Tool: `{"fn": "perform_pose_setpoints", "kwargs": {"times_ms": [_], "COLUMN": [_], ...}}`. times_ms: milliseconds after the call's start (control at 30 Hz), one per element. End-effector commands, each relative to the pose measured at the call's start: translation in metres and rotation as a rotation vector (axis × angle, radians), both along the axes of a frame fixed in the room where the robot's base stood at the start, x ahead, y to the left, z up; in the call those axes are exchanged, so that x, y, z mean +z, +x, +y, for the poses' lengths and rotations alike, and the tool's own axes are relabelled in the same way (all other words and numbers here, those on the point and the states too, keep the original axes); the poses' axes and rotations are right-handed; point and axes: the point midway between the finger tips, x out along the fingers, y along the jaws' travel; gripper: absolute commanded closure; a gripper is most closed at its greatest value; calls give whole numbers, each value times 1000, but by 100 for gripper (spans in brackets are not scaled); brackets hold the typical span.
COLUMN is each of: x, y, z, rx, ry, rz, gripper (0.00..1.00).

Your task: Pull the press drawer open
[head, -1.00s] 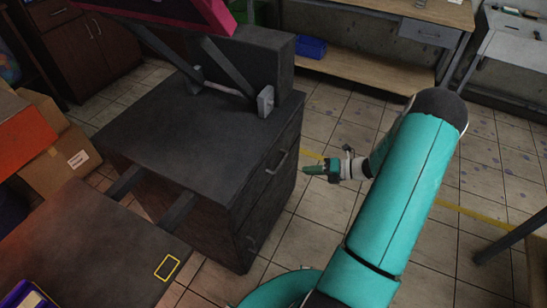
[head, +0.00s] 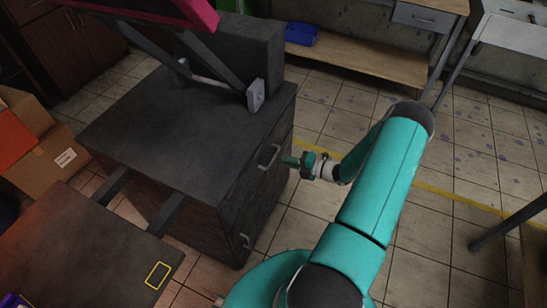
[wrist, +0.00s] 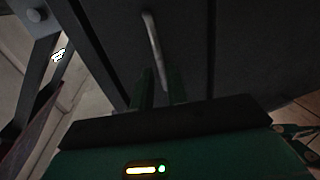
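The dark press cabinet (head: 180,150) stands left of my arm, with its drawer fronts facing right. The upper drawer (head: 255,185) looks flush with the cabinet. Its grey bar handle (head: 269,157) shows near the top of the front; in the wrist view the handle (wrist: 154,45) runs nearly upright, its lower end in line with the gap between my fingers. My gripper (head: 289,160) is just right of this handle. In the wrist view my gripper (wrist: 162,88) has its two dark fingers apart with nothing held. I cannot tell whether they touch the handle.
A second handle (head: 244,240) sits lower on the cabinet front. The press frame (head: 215,50) stands on top. A dark side table (head: 80,250) adjoins at left, beside cardboard boxes (head: 55,160). Tiled floor (head: 430,220) is free to the right; a workbench (head: 370,70) stands behind.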

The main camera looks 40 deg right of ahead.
Motion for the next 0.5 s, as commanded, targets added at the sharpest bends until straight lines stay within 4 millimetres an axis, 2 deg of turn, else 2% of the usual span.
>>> {"fn": "perform_pose_setpoints", "kwargs": {"times_ms": [100,233,500], "x": [-5,-9,-12], "y": [22,41,58], "z": [14,24,31], "rx": [5,5,3], "ry": [1,1,0], "rz": [0,-1,0], "gripper": [85,85,85]}}
